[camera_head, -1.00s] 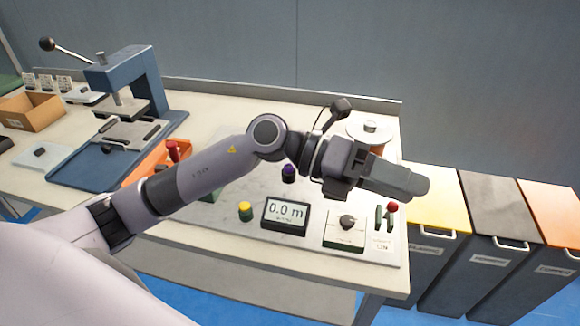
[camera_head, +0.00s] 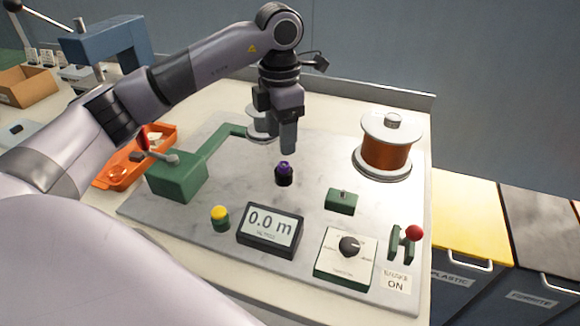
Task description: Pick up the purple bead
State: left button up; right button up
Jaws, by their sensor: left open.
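The purple bead (camera_head: 284,168) sits on top of a small dark cylindrical holder (camera_head: 284,180) in the middle of the grey board. My left gripper (camera_head: 288,150) points down just above and slightly behind the bead in the picture. A small gap shows between the fingertips and the bead. The gripper is open, though its fingers overlap from this angle, and nothing shows between them. My right gripper is not in view.
Around the bead stand a copper-wire spool (camera_head: 386,150), a green crank block (camera_head: 177,176), a yellow button (camera_head: 220,214), a meter display (camera_head: 271,228), a small green block (camera_head: 342,201), a knob box (camera_head: 345,257) and a red-tipped lever (camera_head: 413,233). An orange tray (camera_head: 112,180) lies left.

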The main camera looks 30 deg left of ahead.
aim_at(283, 164)
pick_arm(q)
jog(key=f, duration=0.4)
jog(key=shift+s+d+f, duration=0.2)
jog(key=shift+d+f, duration=0.15)
jog(key=shift+f, duration=0.65)
grip_shut()
